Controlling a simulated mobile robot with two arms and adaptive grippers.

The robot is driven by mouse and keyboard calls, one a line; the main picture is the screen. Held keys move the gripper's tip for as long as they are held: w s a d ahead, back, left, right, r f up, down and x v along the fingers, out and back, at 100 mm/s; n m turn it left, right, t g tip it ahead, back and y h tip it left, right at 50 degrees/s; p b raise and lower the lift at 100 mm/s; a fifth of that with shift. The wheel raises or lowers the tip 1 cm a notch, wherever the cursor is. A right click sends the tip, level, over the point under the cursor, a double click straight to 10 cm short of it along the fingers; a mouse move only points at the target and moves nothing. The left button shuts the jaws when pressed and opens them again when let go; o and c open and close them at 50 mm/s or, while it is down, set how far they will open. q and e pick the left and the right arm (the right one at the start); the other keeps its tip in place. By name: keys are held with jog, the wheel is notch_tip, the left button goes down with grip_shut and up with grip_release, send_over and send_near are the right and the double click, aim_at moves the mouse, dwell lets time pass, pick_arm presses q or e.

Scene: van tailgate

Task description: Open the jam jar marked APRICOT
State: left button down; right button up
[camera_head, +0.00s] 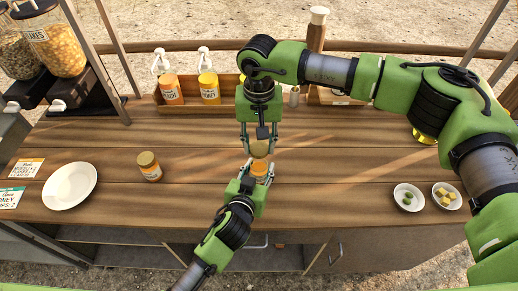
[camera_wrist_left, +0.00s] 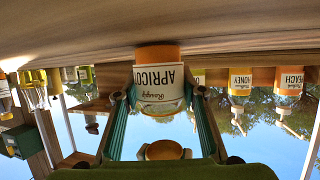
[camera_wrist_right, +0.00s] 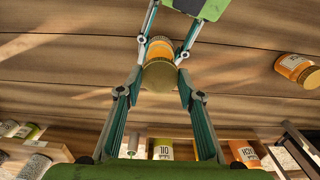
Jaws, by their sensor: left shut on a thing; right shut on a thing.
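The APRICOT jar (camera_wrist_left: 160,80) stands in the left wrist view, its orange contents showing at its open mouth in the head view (camera_head: 260,169). My left gripper (camera_head: 256,176) is shut around its sides. My right gripper (camera_head: 260,144) points down and is shut on the gold lid (camera_wrist_right: 160,76). The lid (camera_head: 260,150) is off the jar; in the left wrist view it shows (camera_wrist_left: 163,150) with a gap between it and the jar. In the right wrist view the jar's orange part (camera_wrist_right: 160,48) shows beyond the lid, partly hidden.
Another jar with a gold lid (camera_head: 149,166) stands at left, beside a white plate (camera_head: 69,186). Two small bowls (camera_head: 409,197) (camera_head: 447,195) stand at right. A wooden rack (camera_head: 187,107) with pump bottles lies behind. The counter (camera_head: 330,190) right of the grippers is clear.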

pick_arm(q)
jog(key=c, duration=1.2)
grip_release()
jog(key=shift+c, duration=0.2)
